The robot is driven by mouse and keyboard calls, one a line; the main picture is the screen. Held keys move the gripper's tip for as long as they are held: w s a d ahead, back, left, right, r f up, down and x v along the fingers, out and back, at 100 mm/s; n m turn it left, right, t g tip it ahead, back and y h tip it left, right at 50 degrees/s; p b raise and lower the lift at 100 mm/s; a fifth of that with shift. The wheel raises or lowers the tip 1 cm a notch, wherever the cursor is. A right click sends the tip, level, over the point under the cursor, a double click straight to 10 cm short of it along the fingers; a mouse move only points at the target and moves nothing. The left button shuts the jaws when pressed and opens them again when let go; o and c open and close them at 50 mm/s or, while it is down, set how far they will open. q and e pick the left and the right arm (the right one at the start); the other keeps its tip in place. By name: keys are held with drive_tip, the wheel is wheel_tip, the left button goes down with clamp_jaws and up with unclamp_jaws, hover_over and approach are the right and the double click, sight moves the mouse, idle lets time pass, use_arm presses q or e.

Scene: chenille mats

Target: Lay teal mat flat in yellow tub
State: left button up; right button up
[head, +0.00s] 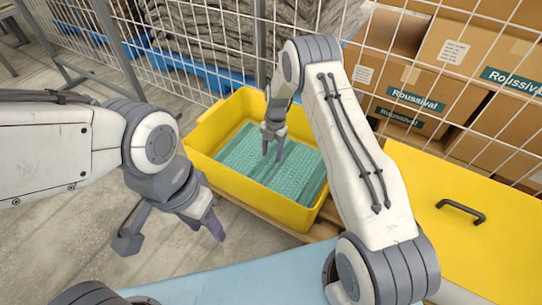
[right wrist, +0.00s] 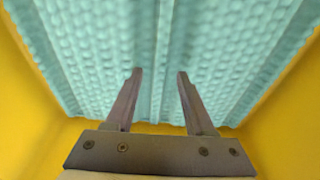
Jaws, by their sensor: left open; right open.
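The teal mat (head: 245,155) lies in the yellow tub (head: 215,168), spread over much of its floor. It looks mostly flat, with a crease or ridge along its middle; the right wrist view shows its bumpy surface (right wrist: 75,50) close up. My right gripper (head: 273,153) is over the mat inside the tub, fingers pointing down. In the right wrist view the right gripper (right wrist: 157,75) is open with nothing between its fingers; whether it touches the mat I cannot tell. My left gripper (head: 170,240) is open and empty, outside the tub at its front left.
A yellow lid or panel with a black handle (head: 461,211) lies right of the tub. A light blue surface (head: 235,285) is in front. Wire mesh fencing (head: 205,50) stands behind, with cardboard boxes (head: 405,90) at the right. Bare floor (head: 60,240) shows at the left.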

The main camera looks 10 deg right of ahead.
sight(273, 158)
wheel_tip(273, 158, up, 9)
drive_tip(key=p, duration=0.3)
drive_tip(key=s+a+r+m, duration=0.5)
drive_tip(key=s+a+r, duration=0.15)
drive_tip(key=r, duration=0.25)
drive_tip(key=s+a+r+m, duration=0.5)
drive_tip(key=s+a+r, duration=0.1)
drive_tip(key=s+r, duration=0.25)
drive_tip(key=s+r+m, duration=0.2)
drive_tip(key=s+m, duration=0.3)
drive_tip(key=s, duration=0.5)
drive_tip(key=s+d+r+m+t, duration=0.1)
drive_tip(key=s+r+m, duration=0.2)
drive_tip(key=s, duration=0.7)
drive_tip(key=shift+d+m, duration=0.25)
drive_tip(key=shift+m, duration=0.65)
drive_tip(key=shift+w, duration=0.1)
wheel_tip(273, 158, up, 43)
drive_tip(key=p, duration=4.3)
drive_tip(key=shift+r, duration=0.2)
